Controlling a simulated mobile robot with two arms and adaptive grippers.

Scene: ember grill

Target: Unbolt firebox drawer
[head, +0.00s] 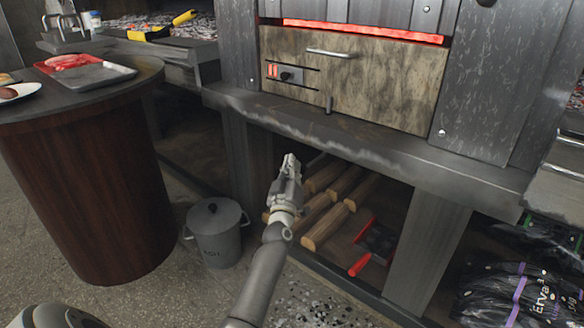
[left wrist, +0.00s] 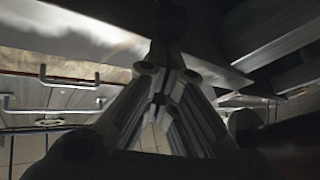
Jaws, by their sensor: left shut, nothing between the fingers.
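The firebox drawer (head: 385,85) has a stained tan-brown front and is closed under a glowing red slot. Its bar handle (head: 330,53) is near the top edge. The bolt (head: 287,75), a dark knob on a grey plate with red marks beside it, sits on the left of the drawer front. A short dark peg (head: 328,105) stands at the drawer's lower edge. My left gripper (head: 291,158) is shut and empty, below and in front of the ledge, apart from the bolt. Its closed fingers (left wrist: 163,82) also show in the left wrist view. My right gripper is not in view.
The metal ledge (head: 400,160) juts out between my left gripper and the drawer. Split logs (head: 327,228) and a red-handled shovel (head: 375,240) lie below. An ash bin (head: 215,235) and a round table (head: 85,190) with trays stand left. Black bags (head: 515,295) lie right.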

